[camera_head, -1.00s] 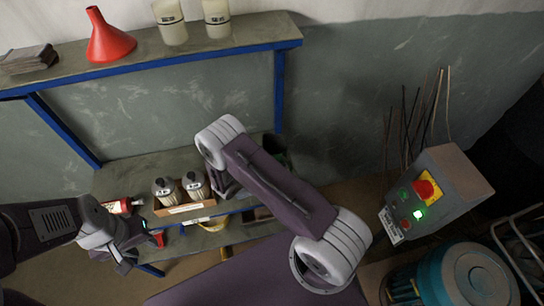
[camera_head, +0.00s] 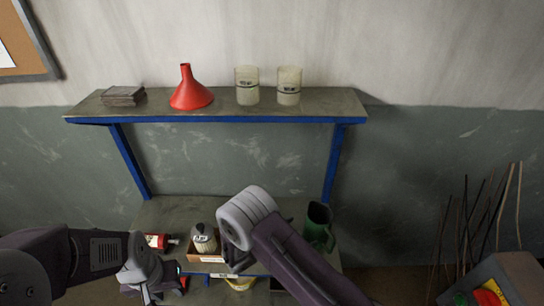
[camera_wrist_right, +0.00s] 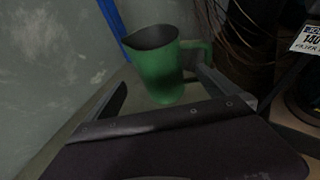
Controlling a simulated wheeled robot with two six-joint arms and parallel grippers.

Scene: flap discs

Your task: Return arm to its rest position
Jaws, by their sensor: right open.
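My right arm (camera_head: 290,260) comes up from the bottom of the head view, bent over the lower shelf. Its gripper is mostly hidden behind the wrist there. In the right wrist view my right gripper (camera_wrist_right: 162,78) is open, its two fingers wide apart and holding nothing. A green jug (camera_wrist_right: 155,75) stands upright beyond and between the fingers; I cannot tell the gap. The jug also shows in the head view (camera_head: 318,228), right of my right wrist. My left gripper (camera_head: 148,290) hangs at the lower left, cut by the bottom edge; its jaws are unclear.
The upper shelf (camera_head: 215,107) holds a red funnel (camera_head: 190,92), two pale containers (camera_head: 247,86) and a dark stack (camera_head: 122,96). The lower shelf (camera_head: 170,212) holds a bottle (camera_head: 203,238) and a red-and-white container (camera_head: 157,241). Thin rods (camera_head: 480,225) lean at the right.

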